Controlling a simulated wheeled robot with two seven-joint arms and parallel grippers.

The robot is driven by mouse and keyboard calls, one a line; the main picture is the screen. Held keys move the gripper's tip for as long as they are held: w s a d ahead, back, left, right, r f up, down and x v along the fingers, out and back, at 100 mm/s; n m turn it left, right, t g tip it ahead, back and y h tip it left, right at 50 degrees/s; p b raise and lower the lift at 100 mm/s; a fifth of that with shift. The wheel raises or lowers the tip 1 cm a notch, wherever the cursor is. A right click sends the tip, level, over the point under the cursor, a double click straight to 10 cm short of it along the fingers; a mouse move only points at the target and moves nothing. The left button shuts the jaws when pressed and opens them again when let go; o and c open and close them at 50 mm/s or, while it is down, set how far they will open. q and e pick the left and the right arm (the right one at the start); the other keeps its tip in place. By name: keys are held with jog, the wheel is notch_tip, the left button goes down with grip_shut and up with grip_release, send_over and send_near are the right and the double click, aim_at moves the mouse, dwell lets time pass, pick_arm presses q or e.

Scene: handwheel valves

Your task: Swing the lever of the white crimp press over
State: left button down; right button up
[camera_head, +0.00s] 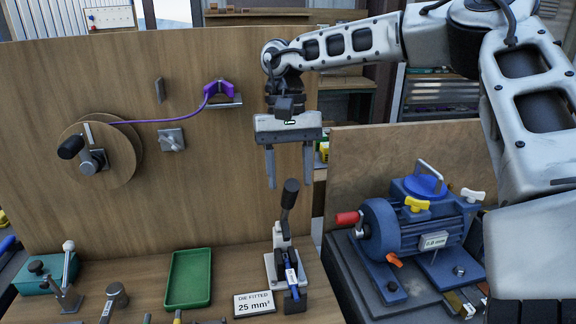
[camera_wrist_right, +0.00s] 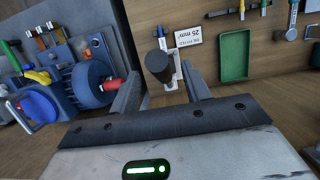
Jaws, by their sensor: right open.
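The white crimp press (camera_head: 281,262) stands on the bench in the head view, beside a sign reading "DIE FITTED 25 mm²" (camera_head: 254,304). Its lever (camera_head: 287,206) has a black grip and points up, tilted slightly. A blue piece (camera_head: 292,276) sits at the front of the press. My right gripper (camera_head: 290,182) is open and empty, fingers down, above and around the level of the lever's top. In the right wrist view the lever's black grip (camera_wrist_right: 158,66) shows between the two open fingers (camera_wrist_right: 160,92), apart from them. My left gripper is not in view.
A green tray (camera_head: 188,278) lies left of the press. A blue motor unit (camera_head: 410,232) with a red handle stands to the right. A wooden panel (camera_head: 200,180) behind carries a crank reel (camera_head: 98,156) and purple cable. Tools with upright handles (camera_head: 66,274) stand front left.

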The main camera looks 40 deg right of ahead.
jog(key=v, duration=0.1)
jog(key=p+v, duration=0.1)
jog(key=v, duration=0.1)
jog(key=s+p+v, duration=0.1)
jog(key=shift+w+a+r, duration=0.1)
jog(key=shift+a+r, duration=0.15)
jog(key=shift+r, duration=1.05)
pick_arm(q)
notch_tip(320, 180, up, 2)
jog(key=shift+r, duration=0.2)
